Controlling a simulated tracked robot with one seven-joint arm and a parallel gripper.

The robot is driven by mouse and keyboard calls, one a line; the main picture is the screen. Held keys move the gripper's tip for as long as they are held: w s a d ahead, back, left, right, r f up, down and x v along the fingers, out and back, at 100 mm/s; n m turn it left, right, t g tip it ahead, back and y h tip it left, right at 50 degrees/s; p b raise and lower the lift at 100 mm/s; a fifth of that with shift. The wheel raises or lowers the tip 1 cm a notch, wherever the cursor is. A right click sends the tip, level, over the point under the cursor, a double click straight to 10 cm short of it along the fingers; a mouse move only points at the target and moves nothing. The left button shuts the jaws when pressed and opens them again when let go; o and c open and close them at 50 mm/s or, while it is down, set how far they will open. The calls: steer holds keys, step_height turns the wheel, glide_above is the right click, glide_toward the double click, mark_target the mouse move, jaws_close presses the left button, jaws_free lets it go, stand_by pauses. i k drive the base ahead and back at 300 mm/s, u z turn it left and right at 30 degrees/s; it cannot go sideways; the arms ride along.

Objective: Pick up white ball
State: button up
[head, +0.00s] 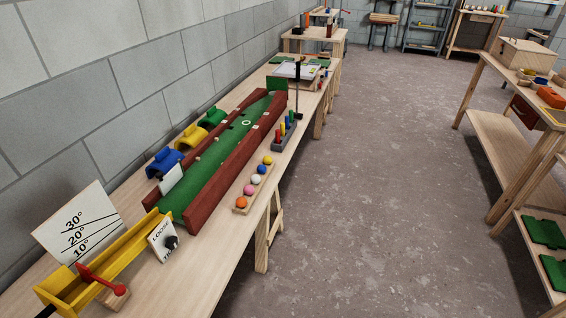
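The white ball (256,179) sits in a pale wooden rack (234,211) at the front edge of the long bench. It is in the middle of a row, between a blue ball (262,169) and a pink ball (249,190). A yellow ball (268,160) is at the far end of the row and an orange ball (241,202) at the near end. My gripper is not in view.
Left of the rack runs a green lane (205,187) with raised dark red side rails (232,160). A yellow trough (104,258) with a red lever stands nearer. A grey peg holder (284,136) is beyond the rack. Open floor (370,190) lies right of the bench.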

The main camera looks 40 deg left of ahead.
mark_target(256, 179)
steer(key=u, duration=0.4)
steer(key=i, duration=1)
steer(key=u, duration=0.8)
steer(key=i, duration=0.3)
steer(key=u, duration=0.25)
steer(key=k, duration=0.9)
steer(key=u, duration=0.2)
steer(key=i, duration=0.9)
steer(key=z, duration=0.1)
